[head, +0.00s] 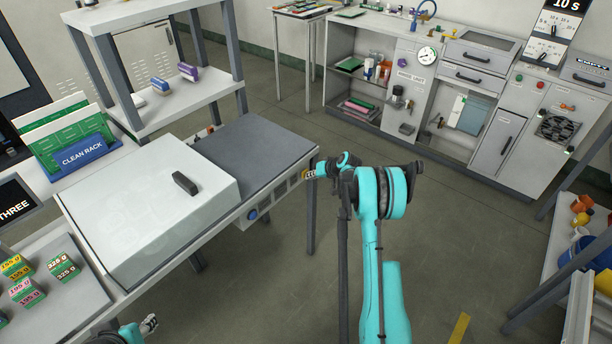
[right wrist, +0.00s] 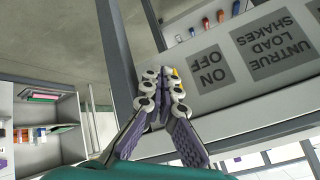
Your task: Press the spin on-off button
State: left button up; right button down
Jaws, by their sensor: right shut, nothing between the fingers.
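In the right wrist view, a plate reading ON OFF (right wrist: 209,73) sits just right of my right gripper (right wrist: 165,74). That gripper is shut and empty, its fingertips at or very near the panel; I cannot tell whether they touch. A small yellow patch (right wrist: 176,72) shows beside the fingertips; the button itself is mostly hidden, if this is it. In the head view the right gripper (head: 310,174) is at the panel's right end. My left gripper (head: 150,324) is low at left, away from the panel.
A white lid with a dark handle (head: 185,184) covers the machine's left part. Beside it are a blue CLEAN RACK holder (head: 83,157) and weight blocks (head: 64,269). A grey shelf stand (head: 207,92) rises behind. Floor right of the machine is clear.

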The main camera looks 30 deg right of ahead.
jog(key=shift+w, duration=0.1)
dwell(0.5)
jog(key=shift+w+a, duration=0.15)
jog(key=shift+w, duration=0.15)
jog(key=shift+s+b, duration=0.3)
dwell(0.3)
jog(key=s+d, duration=0.2)
jog(key=s, duration=0.3)
jog(key=shift+s+d, duration=0.25)
jog(key=shift+s, duration=0.05)
dwell(0.5)
